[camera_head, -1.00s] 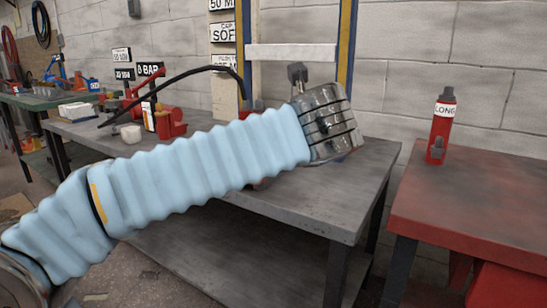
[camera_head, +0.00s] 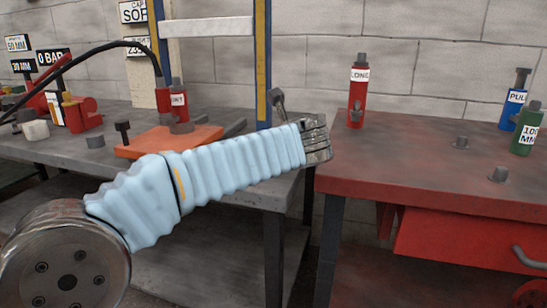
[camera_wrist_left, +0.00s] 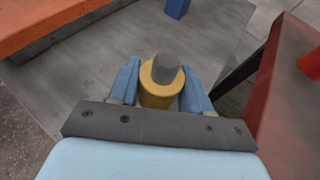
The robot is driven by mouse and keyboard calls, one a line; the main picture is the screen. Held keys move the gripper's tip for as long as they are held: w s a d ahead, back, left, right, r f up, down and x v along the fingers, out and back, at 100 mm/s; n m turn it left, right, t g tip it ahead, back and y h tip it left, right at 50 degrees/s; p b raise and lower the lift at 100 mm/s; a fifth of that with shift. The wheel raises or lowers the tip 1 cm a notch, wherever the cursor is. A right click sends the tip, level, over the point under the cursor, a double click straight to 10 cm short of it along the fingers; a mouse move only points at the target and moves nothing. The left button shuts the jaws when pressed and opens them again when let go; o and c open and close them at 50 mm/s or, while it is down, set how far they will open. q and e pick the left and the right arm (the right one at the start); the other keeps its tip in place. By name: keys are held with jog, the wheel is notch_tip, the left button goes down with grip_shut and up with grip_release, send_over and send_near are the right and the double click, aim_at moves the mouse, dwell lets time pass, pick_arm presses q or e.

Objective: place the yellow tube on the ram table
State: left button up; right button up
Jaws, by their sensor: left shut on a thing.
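My left gripper (camera_wrist_left: 161,83) is shut on the yellow tube (camera_wrist_left: 158,98), with its blue fingers on both sides. The tube has a grey knob at its top end, facing the wrist camera. In the head view, the left arm reaches over the right end of the grey bench, close to the red table; its fingers and the tube are hidden there. The red table (camera_head: 400,165), bearing several labelled cylinders, may be the ram table; no label on it says so. My right gripper is not in view.
On the red table stand a red cylinder (camera_head: 357,92) marked LONG, a blue one (camera_head: 512,105) and a green one (camera_head: 526,132), with small grey knobs between. Its near left top is clear. The grey bench (camera_head: 235,190) holds an orange plate (camera_head: 150,142).

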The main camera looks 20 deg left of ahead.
pick_arm(q)
notch_tip(320, 180, down, 2)
jog(key=shift+a+f, duration=0.1)
jog(key=shift+f, duration=0.05)
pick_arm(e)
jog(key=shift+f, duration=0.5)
pick_arm(q)
jog(key=o, duration=1.2)
jog(key=shift+f, duration=0.1)
jog(key=shift+s+r, duration=0.1)
jog(key=shift+r, duration=0.15)
jog(key=p+v, duration=0.1)
jog(key=v, duration=1)
jog(key=shift+s+d+p, duration=0.25)
jog(key=shift+p, duration=0.05)
jog(key=shift+s, duration=0.1)
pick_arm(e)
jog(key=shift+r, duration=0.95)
